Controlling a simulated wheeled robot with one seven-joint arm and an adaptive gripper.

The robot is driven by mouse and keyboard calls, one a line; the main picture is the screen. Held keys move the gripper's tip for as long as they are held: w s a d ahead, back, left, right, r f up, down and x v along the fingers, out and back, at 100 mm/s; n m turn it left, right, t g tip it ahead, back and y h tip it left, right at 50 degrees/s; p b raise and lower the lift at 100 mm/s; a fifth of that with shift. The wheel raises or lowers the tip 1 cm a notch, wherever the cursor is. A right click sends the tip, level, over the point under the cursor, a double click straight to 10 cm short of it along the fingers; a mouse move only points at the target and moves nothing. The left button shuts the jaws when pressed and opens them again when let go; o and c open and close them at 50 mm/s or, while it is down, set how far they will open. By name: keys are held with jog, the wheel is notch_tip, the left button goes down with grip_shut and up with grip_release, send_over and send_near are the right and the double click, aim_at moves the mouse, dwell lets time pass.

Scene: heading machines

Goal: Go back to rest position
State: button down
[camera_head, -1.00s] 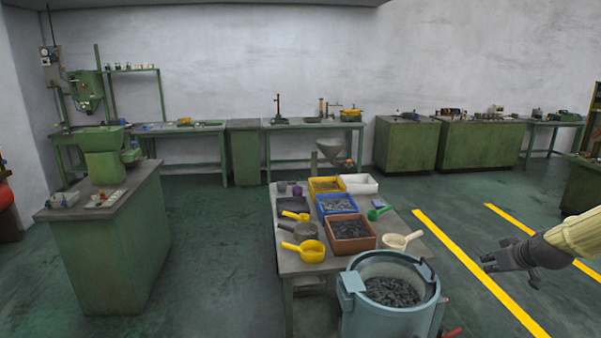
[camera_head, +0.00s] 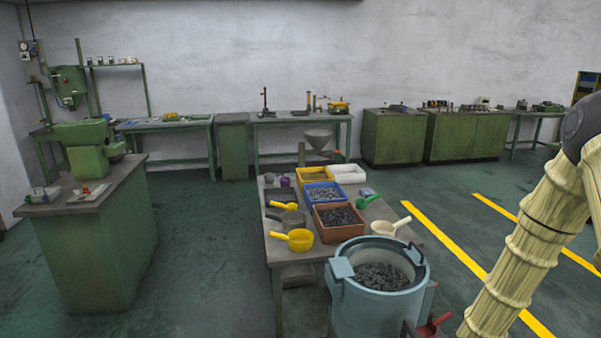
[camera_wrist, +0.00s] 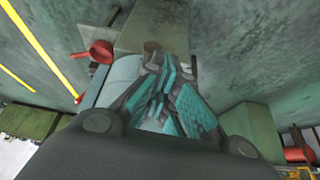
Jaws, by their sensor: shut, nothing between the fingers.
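My gripper (camera_wrist: 165,90) shows in the wrist view, its dark fingers shut together with nothing seen between them. Behind the fingers in that view is part of the light-blue drum (camera_wrist: 122,72). In the head view my gripper is out of the picture. Only my arm, in a pale ribbed sleeve, rises along the right side there.
A light-blue drum (camera_head: 340,308) of dark metal parts stands in front of a table (camera_head: 290,250) with bins and scoops. A green machine bench (camera_head: 100,240) is at left. Green cabinets (camera_head: 395,138) line the back wall. Floor with yellow lines (camera_head: 450,242) is free at right.

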jog(key=s+a+f+g+b, duration=0.1)
jog(key=s+a+f, duration=0.3)
jog(key=s, duration=0.7)
jog(key=s+a+f+m+g+b, duration=0.1)
jog(key=s+a+f, duration=0.3)
jog(key=s+f, duration=0.5)
jog(key=s+a+f+g+b, duration=0.3)
jog(key=s+f, duration=0.4)
jog(key=s, duration=0.6)
jog(key=shift+s+a+h, duration=0.2)
jog(key=shift+a+h, duration=0.1)
jog(key=shift+a, duration=0.3)
jog(key=shift+d+m, duration=0.1)
jog(key=shift+m, duration=0.2)
